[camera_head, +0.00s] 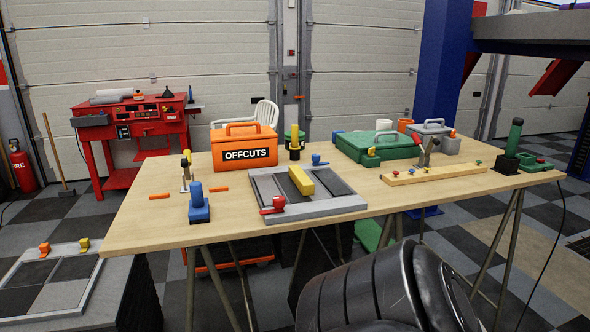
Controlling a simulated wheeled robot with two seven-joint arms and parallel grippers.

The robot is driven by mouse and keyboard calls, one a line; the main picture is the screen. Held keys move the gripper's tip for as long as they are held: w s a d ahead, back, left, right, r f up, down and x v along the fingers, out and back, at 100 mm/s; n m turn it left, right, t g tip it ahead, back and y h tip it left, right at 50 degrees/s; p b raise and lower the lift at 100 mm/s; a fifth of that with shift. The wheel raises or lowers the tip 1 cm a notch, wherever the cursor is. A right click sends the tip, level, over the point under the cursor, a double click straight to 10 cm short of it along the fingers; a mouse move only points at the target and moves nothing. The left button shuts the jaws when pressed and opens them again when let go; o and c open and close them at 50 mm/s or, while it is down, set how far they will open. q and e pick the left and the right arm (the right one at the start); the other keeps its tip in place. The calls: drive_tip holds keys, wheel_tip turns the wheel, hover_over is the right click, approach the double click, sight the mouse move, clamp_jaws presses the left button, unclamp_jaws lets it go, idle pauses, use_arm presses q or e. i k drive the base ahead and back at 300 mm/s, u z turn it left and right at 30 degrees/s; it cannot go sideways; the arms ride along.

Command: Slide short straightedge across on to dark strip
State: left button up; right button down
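A short yellow bar (301,181), which looks like the short straightedge, lies across the middle of a grey-framed flat tray (318,207) on the wooden table. It runs from back left to front right. Inside the frame are grey and darker panels; a dark strip (333,181) shows to the right of the bar. The bar seems to rest on the panels beside this strip, but its exact contact is too small to tell. A red-knobbed clamp (273,205) sits at the frame's front left corner and a blue knob (317,160) at its back. Neither gripper shows.
An orange OFFCUTS box (244,150) stands behind the tray. A blue-based tool (198,205) and orange sticks (162,196) lie left. A wooden rail with coloured knobs (432,174) and a green case (375,145) stand right.

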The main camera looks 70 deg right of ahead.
sight(304, 183)
drive_tip(key=z, duration=1.05)
drive_tip(key=i, duration=1.05)
drive_tip(key=z, duration=1.1)
